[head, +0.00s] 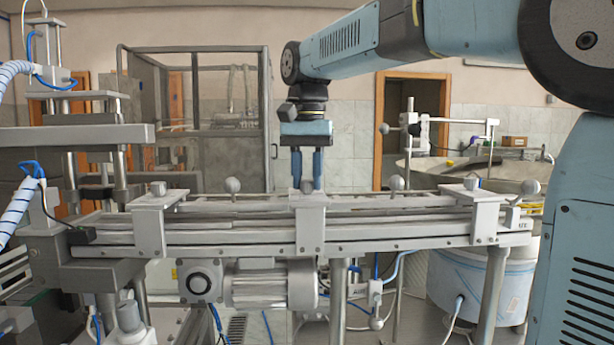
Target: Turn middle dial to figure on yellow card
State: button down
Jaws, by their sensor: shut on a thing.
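My gripper (307,183) points straight down over the middle bracket (310,230) of the conveyor. Its two blue fingers stand on either side of the small grey middle dial (307,187) on top of that bracket and are shut on it. The fingers partly hide the dial, and its markings are too small to read. A similar grey dial (158,188) tops the left bracket, and another (471,183) tops the right bracket. I cannot make out a yellow card with a readable figure.
The conveyor (400,237) runs across the picture. Round grey knobs (233,185) (397,183) rise between the brackets. A press-like machine (80,130) stands at the left. A motor (270,285) hangs below the conveyor. A large bowl (520,175) is behind at the right.

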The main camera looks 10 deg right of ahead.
jog(key=m, duration=0.4)
jog(key=shift+m, duration=1.9)
jog(key=c, duration=0.8)
grip_release()
jog(key=shift+r, duration=0.1)
notch_tip(320, 180, up, 14)
jog(key=shift+w+f, duration=0.1)
jog(key=shift+f, duration=0.15)
